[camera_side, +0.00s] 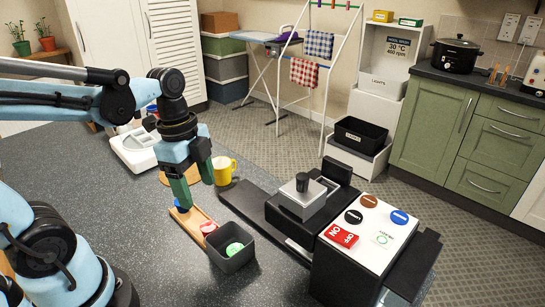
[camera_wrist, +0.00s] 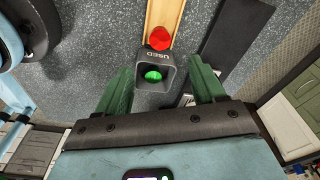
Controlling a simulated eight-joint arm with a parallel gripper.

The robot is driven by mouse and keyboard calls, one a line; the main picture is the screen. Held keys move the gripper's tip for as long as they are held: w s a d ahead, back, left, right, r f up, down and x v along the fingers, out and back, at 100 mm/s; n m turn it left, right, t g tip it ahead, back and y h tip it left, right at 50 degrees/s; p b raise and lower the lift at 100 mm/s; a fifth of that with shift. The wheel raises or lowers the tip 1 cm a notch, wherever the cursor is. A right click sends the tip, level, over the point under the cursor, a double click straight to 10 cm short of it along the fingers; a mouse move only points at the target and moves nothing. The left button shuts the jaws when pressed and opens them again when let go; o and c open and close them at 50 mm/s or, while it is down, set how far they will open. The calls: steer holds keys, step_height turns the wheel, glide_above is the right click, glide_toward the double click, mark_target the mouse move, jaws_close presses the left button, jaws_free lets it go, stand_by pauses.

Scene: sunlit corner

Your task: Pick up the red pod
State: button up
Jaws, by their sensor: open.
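The red pod (camera_side: 208,228) sits at the near end of the wooden tray (camera_side: 193,229), beside the grey box; it also shows in the wrist view (camera_wrist: 160,38). A blue-topped pod (camera_side: 181,206) is at the tray's other end, partly hidden by a finger. My gripper (camera_side: 196,194) is above that far end, its green fingers apart and empty. In the wrist view my gripper (camera_wrist: 162,68) has its fingers on either side of the box marked USED (camera_wrist: 141,57), with the red pod beyond it.
A green pod (camera_side: 234,249) lies in the grey box (camera_side: 245,263). A black machine (camera_side: 340,262) with round coloured buttons and a red NO sign stands to the right. A yellow mug (camera_side: 223,171) is behind my gripper. A white scale-like device (camera_side: 135,149) is at the back left.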

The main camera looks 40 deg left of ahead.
mark_target(208, 226)
steer(key=shift+w+d+f, duration=0.1)
steer(key=shift+d+f, duration=0.1)
steer(key=shift+f, duration=2.3)
steer(key=shift+w+d+f, duration=0.1)
steer(key=shift+d+f, duration=0.1)
steer(key=shift+f, duration=2.3)
steer(key=shift+c, duration=0.3)
steer(key=c, duration=1.1)
